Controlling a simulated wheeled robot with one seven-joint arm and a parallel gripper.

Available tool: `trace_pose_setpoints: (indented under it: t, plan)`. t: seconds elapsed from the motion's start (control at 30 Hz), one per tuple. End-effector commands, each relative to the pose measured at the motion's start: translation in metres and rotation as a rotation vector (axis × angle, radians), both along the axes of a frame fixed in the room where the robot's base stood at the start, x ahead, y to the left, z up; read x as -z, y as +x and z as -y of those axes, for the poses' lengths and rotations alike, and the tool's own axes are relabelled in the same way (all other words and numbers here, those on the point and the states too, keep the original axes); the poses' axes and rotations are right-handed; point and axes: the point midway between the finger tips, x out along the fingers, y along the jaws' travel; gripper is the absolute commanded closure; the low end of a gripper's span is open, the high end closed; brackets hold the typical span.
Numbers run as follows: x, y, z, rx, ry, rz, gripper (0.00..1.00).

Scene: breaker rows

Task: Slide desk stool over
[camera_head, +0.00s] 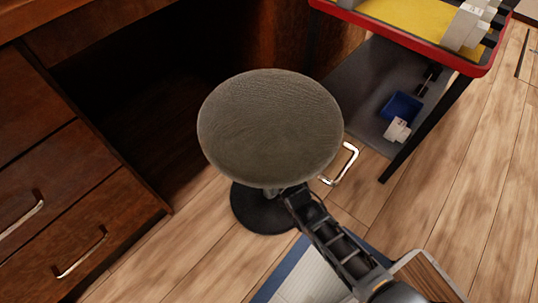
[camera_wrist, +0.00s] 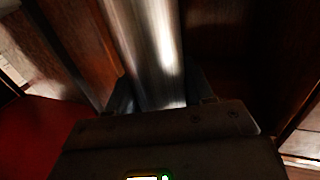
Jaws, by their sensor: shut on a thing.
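The desk stool (camera_head: 270,122) has a round, grey-brown textured seat and a round black base (camera_head: 262,212) standing on the wooden floor. It is upright in front of the dark opening under the desk. My gripper (camera_head: 285,193) reaches in from the lower right, below the seat's front rim. In the wrist view my gripper (camera_wrist: 160,90) is shut on the stool's shiny metal column (camera_wrist: 148,45), with one finger on each side. The seat hides most of the column in the head view.
The wooden desk (camera_head: 70,175) with drawers stands at left, its dark knee space behind the stool. A red-rimmed cart (camera_head: 410,38) with a black leg stands at right, a blue bin (camera_head: 401,107) on its lower shelf. A curved metal handle (camera_head: 346,165) shows beside the seat.

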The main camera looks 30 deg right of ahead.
Motion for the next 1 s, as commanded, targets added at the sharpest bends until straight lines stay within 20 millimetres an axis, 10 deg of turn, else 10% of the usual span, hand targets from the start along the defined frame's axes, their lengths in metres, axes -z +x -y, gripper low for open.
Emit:
trace_pose_setpoints:
  t: [0.27,0.3,0.57,1.0]
  plan:
    - [0.001,-0.002,0.001,0.003,0.001,-0.002,1.00]
    - [0.001,-0.002,0.001,0.003,0.001,-0.002,0.45]
    - [0.000,-0.001,0.000,0.001,0.001,-0.001,0.20]
    - [-0.001,-0.017,-0.001,-0.001,0.001,-0.002,0.18]
